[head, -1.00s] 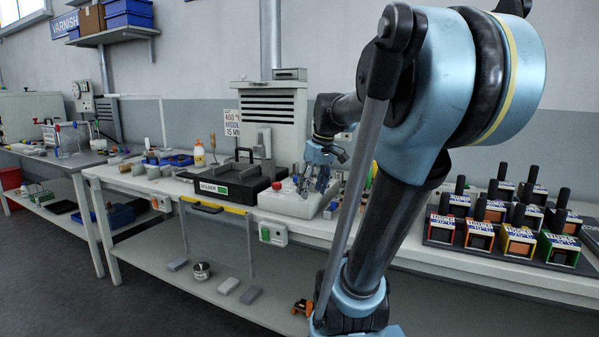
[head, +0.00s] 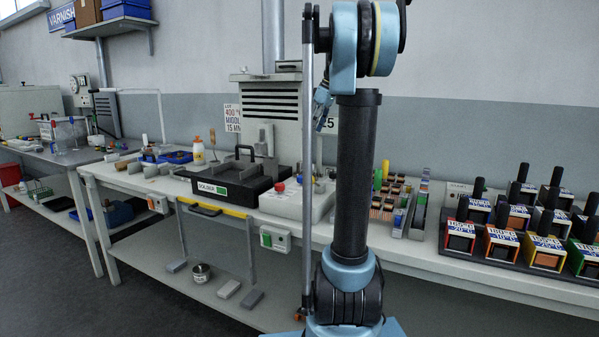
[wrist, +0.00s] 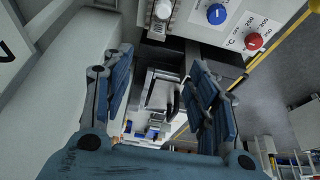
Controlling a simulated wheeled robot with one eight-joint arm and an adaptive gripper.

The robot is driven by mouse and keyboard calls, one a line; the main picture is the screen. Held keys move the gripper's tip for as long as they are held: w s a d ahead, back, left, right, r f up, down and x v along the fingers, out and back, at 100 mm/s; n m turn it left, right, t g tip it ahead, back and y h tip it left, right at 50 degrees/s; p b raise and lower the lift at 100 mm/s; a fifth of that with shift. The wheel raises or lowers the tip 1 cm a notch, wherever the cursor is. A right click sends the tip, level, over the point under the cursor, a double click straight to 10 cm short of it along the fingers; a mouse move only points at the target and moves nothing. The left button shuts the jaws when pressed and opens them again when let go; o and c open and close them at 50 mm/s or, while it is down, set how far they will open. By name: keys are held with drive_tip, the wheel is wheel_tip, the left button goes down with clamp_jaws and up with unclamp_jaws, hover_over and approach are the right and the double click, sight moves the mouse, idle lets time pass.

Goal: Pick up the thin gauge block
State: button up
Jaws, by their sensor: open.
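I cannot pick out the thin gauge block with certainty in either view. In the head view my gripper (head: 322,96) is raised above the bench, to the right of the grey louvred unit, and partly hidden by my own arm. In the wrist view my gripper (wrist: 160,62) shows both blue fingers spread wide, with nothing held between them. Beyond the fingers lie a white machine part and small blue items, too small to name.
The white bench (head: 470,275) runs across the scene. It bears a black solder station (head: 222,188), a white control box with a red button (head: 296,203), a rack of small brown parts (head: 388,200) and several labelled block holders (head: 500,235). My arm hides the middle.

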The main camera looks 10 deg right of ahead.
approach(301, 162)
drive_tip(key=x, duration=0.5)
drive_tip(key=shift+a+r, duration=0.1)
drive_tip(key=shift+a, duration=0.15)
drive_tip(key=shift+d+x, duration=0.2)
drive_tip(key=shift+x, duration=1.1)
drive_tip(key=shift+d+x, duration=0.2)
drive_tip(key=shift+x, duration=1.1)
drive_tip(key=shift+w, duration=0.15)
clamp_jaws()
